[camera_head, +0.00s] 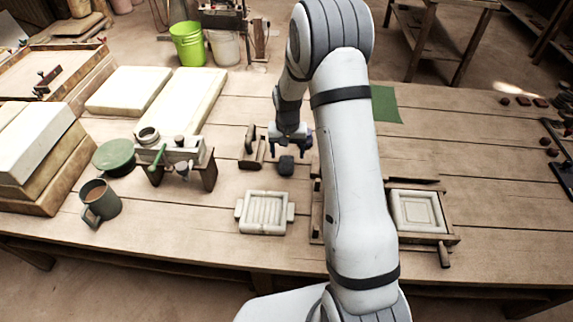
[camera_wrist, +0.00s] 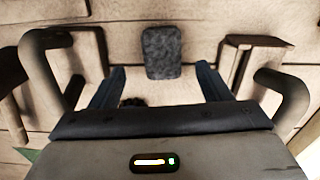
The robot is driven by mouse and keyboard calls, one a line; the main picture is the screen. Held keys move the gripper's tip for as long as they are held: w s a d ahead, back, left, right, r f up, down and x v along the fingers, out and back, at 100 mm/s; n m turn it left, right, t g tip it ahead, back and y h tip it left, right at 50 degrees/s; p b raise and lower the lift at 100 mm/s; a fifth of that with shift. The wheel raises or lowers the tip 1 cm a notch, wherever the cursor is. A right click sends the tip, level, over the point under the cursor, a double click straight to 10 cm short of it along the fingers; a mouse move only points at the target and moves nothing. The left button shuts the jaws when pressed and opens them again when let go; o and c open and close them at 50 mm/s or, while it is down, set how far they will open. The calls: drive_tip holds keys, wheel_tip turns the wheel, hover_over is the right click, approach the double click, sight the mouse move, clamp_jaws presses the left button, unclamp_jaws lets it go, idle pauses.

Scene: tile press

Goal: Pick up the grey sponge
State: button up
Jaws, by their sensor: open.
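The grey sponge (camera_head: 286,165) is a small dark grey block lying on the wooden table near its middle. In the wrist view the sponge (camera_wrist: 162,52) lies flat, ahead of and roughly centred between the two fingers. My gripper (camera_head: 289,138) is open and empty. In the head view it appears just behind the sponge and close to it. In the wrist view its two fingers (camera_wrist: 160,88) stand apart with bare table between them. I cannot tell the exact height of the fingers above the table.
A wooden tool (camera_head: 251,150) stands just left of my gripper. A white slatted mould (camera_head: 264,213) lies in front of the sponge. A framed tile press (camera_head: 418,211) is right of my arm. A mug (camera_head: 100,203) and green lid (camera_head: 114,155) are at left.

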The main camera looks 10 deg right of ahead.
sight(286, 162)
drive_tip(key=f, duration=0.5)
drive_tip(key=shift+a+f+p, duration=0.2)
drive_tip(key=shift+p, duration=0.2)
drive_tip(key=c, duration=1.1)
drive_tip(key=shift+o, duration=0.2)
wheel_tip(286, 162, up, 10)
drive_tip(key=shift+r+b, duration=0.1)
drive_tip(key=shift+b, duration=0.35)
